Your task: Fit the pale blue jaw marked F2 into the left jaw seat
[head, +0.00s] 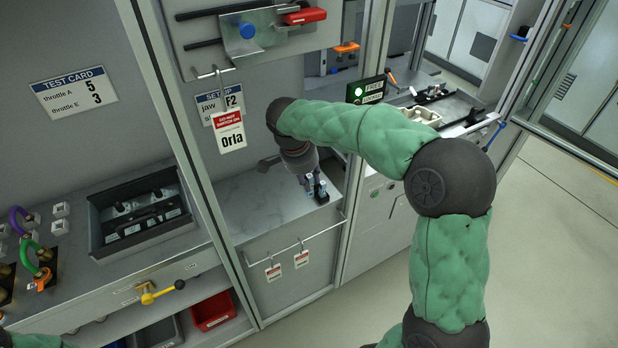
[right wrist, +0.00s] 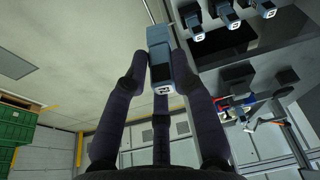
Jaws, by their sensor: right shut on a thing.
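My right gripper (head: 311,182) points down over the pale stone-look counter in the middle bay. In the right wrist view its dark fingers (right wrist: 160,85) are shut on a pale blue jaw (right wrist: 158,36). The jaw has a dark face and a small white mark at its end, too small to read surely. In the head view the jaw (head: 321,187) shows only as a small bluish piece at the fingertips. Several similar pale jaws (right wrist: 230,20) show at top right of the wrist view. I cannot make out the left jaw seat. My left gripper is outside the head view.
A setup card (head: 232,100) reads jaw F2, partly covered by a red-and-white Orla tag (head: 229,131). The sign (head: 366,90) shows a green light at FREE. A metal post (head: 352,200) stands right of the bay. A dark tray (head: 97,222) sits left; a rail (head: 290,248) runs in front.

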